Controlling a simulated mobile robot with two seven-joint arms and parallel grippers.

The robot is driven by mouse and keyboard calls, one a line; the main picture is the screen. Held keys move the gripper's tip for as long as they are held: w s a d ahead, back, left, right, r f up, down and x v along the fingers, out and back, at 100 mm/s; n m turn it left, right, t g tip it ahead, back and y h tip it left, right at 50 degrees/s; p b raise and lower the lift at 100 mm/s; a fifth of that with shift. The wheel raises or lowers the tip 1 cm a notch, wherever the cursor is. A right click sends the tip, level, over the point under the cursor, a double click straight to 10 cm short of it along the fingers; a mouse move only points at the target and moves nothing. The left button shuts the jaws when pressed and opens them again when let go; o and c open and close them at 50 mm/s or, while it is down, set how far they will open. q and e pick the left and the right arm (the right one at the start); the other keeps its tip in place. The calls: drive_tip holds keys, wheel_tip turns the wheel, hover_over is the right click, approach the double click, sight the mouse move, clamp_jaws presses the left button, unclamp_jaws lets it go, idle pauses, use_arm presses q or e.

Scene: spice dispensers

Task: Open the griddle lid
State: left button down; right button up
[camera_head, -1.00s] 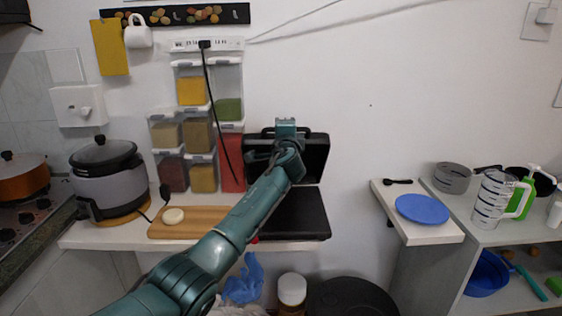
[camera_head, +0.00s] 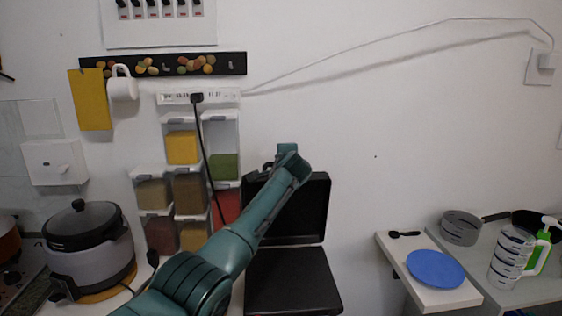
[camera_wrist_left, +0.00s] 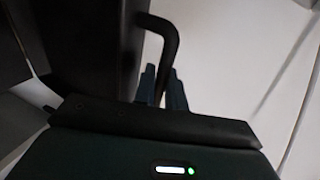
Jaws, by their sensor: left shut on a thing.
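My left arm crosses in front and covers the lid's left part. My left gripper (camera_wrist_left: 163,88) is at the lid's top edge. In the left wrist view its two dark fingers are shut around the curved black handle (camera_wrist_left: 168,42). The dark lid (camera_wrist_left: 90,50) shows beside it. In the head view the fingertips are hidden behind my wrist. My right gripper is in neither view.
Spice dispensers (camera_head: 182,148) hang on the wall left of the griddle, with a black cord (camera_head: 206,150) in front. A rice cooker (camera_head: 88,245) stands at left. A blue plate (camera_head: 435,268) lies on the right shelf. The wall above the lid is bare.

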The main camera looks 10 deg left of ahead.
use_arm(q)
drive_tip(key=shift+w, duration=0.1)
idle(0.4)
drive_tip(key=c, duration=1.8)
unclamp_jaws()
drive_tip(key=b+v, duration=0.2)
drive_tip(key=v, duration=1.1)
